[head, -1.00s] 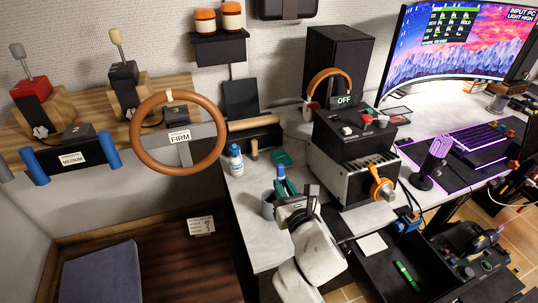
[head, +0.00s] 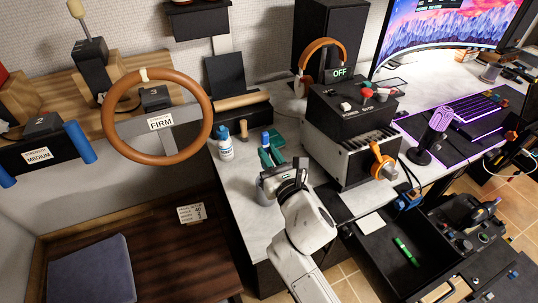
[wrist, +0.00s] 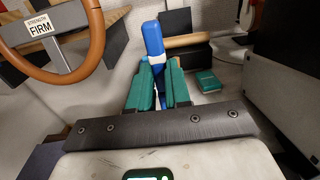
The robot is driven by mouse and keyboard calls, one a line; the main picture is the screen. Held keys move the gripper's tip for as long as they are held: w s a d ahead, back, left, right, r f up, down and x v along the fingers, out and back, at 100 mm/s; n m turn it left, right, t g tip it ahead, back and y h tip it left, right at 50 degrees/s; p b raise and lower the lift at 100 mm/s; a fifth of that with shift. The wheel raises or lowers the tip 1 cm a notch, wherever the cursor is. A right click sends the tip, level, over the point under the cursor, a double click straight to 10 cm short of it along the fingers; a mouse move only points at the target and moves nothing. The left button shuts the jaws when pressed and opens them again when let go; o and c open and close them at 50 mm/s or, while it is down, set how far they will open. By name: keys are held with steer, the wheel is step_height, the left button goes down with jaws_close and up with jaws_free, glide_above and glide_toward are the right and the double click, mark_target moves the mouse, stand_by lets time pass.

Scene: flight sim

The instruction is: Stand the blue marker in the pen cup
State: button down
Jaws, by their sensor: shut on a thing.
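My gripper (head: 270,157) has teal fingers, which also show in the wrist view (wrist: 158,88). It is shut on the blue marker (wrist: 153,42), which stands roughly upright between the fingers with a white band at their top. The marker's blue upper end (head: 265,138) shows above the fingers in the head view. The lower part of the marker is hidden by the fingers and the gripper body. I cannot tell whether the marker's lower end is inside the cup.
A white bottle with a blue cap (head: 225,145) stands left of my gripper. A steering wheel (head: 205,135) is further left. A black and silver control box (head: 350,160) stands close on the right. A green marker (head: 405,251) lies in the open black drawer (head: 385,275).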

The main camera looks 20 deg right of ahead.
steer(key=shift+f+b, duration=4.85)
steer(key=shift+f, duration=0.6)
steer(key=c, duration=1)
jaws_free()
steer(key=s, duration=1.1)
steer(key=shift+w, duration=0.1)
